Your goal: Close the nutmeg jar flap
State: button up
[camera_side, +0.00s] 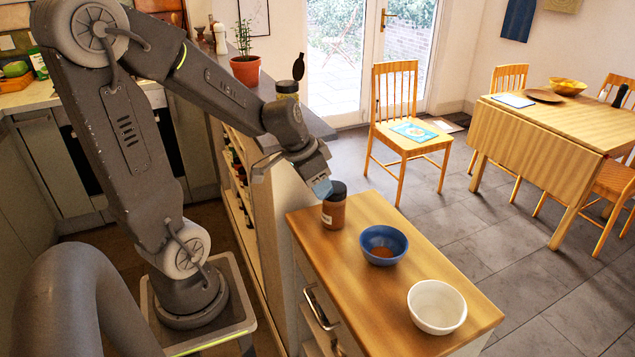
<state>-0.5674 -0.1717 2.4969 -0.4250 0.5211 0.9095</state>
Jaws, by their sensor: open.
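A jar of brown contents with a black cap (334,209) stands upright near the far left end of the wooden worktop (385,310). Its label is too small to read, and I cannot tell whether its flap is up. My gripper (322,188) is open, with pale blue fingertips at the upper left of this jar, close to the cap; I cannot tell whether they touch it. A second jar (288,89), with a black flap (298,66) standing up, is on the counter behind my arm. Its lower part is hidden by my wrist. I cannot tell from labels which jar holds nutmeg.
A blue bowl (367,235) with brown powder in it and an empty white bowl (437,306) stand on the worktop, right of the brown jar. A potted plant (246,70) stands on the counter behind. The worktop's front left part is clear.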

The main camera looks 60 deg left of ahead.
jog(key=v, duration=1.4)
jog(key=shift+f, duration=0.1)
jog(key=shift+c, duration=0.3)
jog(key=shift+c, duration=0.8)
jog(key=shift+w+m, duration=0.35)
jog(key=shift+m, duration=0.65)
jog(key=shift+c, duration=0.7)
jog(key=w+m+g, duration=0.1)
jog(key=m, duration=0.3)
jog(key=w+r+m+g, duration=0.1)
jog(key=w+m+g, duration=0.1)
jog(key=m, duration=0.3)
jog(key=w+m+g, duration=0.1)
jog(key=w+m, duration=0.1)
jog(key=m, duration=0.2)
jog(key=shift+r, duration=0.3)
grip_shut()
notch_tip(320, 180, down, 14)
jog(key=m+g, duration=0.1)
jog(key=m, duration=0.2)
jog(key=shift+w, duration=0.1)
